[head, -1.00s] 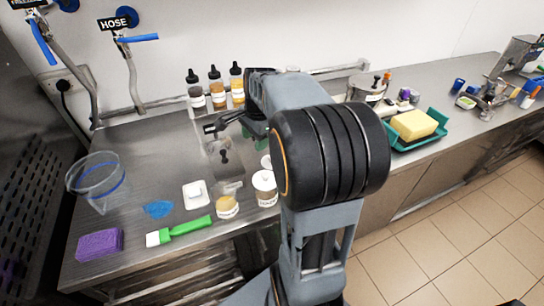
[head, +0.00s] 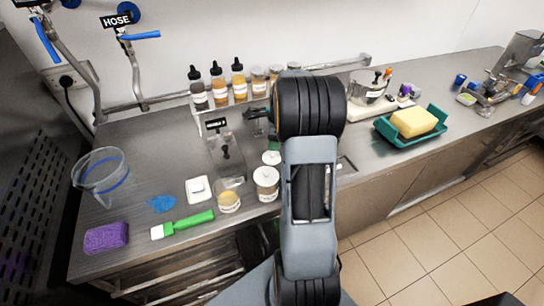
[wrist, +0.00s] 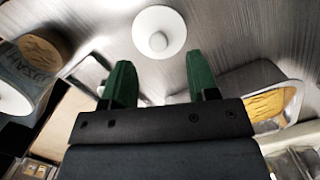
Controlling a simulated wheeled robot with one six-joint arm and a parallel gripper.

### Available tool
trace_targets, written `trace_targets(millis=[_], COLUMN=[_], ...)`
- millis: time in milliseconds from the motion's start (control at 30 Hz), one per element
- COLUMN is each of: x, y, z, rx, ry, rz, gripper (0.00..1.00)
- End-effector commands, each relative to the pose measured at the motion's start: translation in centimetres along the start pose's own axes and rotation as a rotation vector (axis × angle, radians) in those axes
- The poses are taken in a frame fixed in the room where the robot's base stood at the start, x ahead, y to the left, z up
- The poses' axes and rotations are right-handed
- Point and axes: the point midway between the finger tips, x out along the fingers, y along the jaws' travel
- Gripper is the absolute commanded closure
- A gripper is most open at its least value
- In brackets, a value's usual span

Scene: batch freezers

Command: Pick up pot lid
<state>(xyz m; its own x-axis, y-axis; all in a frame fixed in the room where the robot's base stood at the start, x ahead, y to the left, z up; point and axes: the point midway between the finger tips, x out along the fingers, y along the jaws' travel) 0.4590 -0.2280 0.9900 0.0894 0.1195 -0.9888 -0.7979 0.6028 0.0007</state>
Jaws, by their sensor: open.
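The pot lid is a small round white lid with a knob (wrist: 158,32), lying on the steel counter just beyond my fingertips in the wrist view. In the head view what looks like the same lid (head: 271,158) is behind a white labelled pot (head: 265,184). My gripper (wrist: 160,68) is open and empty, its two green fingers apart and pointing toward the lid without touching it. In the head view its green fingertips (head: 273,144) show just above the lid, and my arm hides part of the gripper.
A labelled pot (wrist: 40,60) stands close left of my fingers in the wrist view. A yellow-filled pot (head: 229,202), a green-handled brush (head: 183,224), a white square dish (head: 199,189) and a clear container (head: 226,155) are nearby. Labelled bottles (head: 218,84) line the back.

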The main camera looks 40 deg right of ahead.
Motion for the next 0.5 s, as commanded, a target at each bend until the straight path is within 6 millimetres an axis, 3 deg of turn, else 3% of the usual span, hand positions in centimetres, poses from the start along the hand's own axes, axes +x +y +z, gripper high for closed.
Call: trace_targets(millis=[500], x=[5.1], y=[0.3], z=[-0.4], rx=[-0.001], ry=[0.0], rz=[0.001], gripper=[0.46])
